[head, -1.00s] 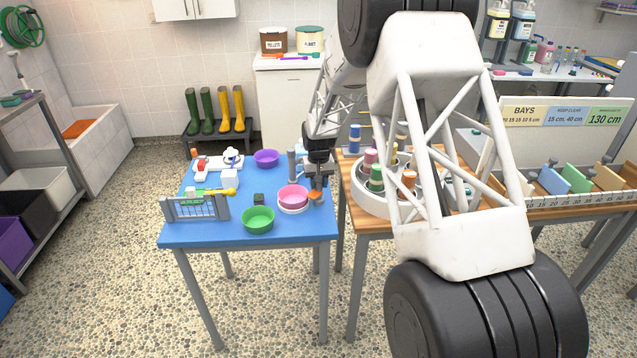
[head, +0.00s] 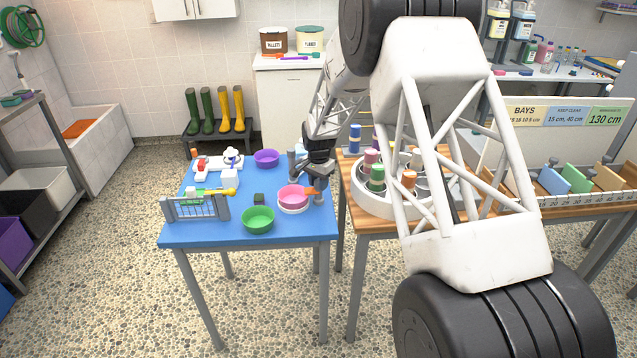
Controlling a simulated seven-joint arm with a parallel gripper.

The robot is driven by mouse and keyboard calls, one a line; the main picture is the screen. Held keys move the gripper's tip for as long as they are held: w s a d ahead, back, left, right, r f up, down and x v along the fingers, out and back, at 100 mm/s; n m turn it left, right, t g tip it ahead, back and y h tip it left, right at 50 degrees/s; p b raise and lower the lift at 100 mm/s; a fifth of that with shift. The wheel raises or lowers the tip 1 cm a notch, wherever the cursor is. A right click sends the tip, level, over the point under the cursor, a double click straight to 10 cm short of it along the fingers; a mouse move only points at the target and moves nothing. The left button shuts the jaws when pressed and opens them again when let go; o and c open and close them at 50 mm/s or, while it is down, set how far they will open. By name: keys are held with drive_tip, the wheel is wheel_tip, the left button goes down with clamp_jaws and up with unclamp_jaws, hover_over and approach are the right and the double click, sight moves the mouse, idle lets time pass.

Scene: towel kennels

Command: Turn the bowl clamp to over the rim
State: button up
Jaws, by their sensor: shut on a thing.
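A pink bowl (head: 292,193) sits in a white ring holder (head: 293,208) near the right edge of the blue table. The small orange clamp (head: 310,190) is at the bowl's right side, its tip pointing left at the rim. Its tip appears to lie over the right rim; exact contact is too small to tell. My gripper (head: 319,191) comes down at the table's right edge, just right of the bowl, and is shut on the clamp. The fingers partly hide the clamp's base.
A green bowl (head: 258,219) stands in front left of the pink bowl, with a small dark block (head: 259,199) behind it. A purple bowl (head: 266,158) is at the back. A grey post (head: 291,163) stands close behind the pink bowl. A grey gate (head: 196,208) stands at front left.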

drive_tip(key=shift+r+m, duration=0.1)
drive_tip(key=shift+m, duration=0.3)
drive_tip(key=o, duration=0.9)
drive_tip(key=shift+r, duration=3.85)
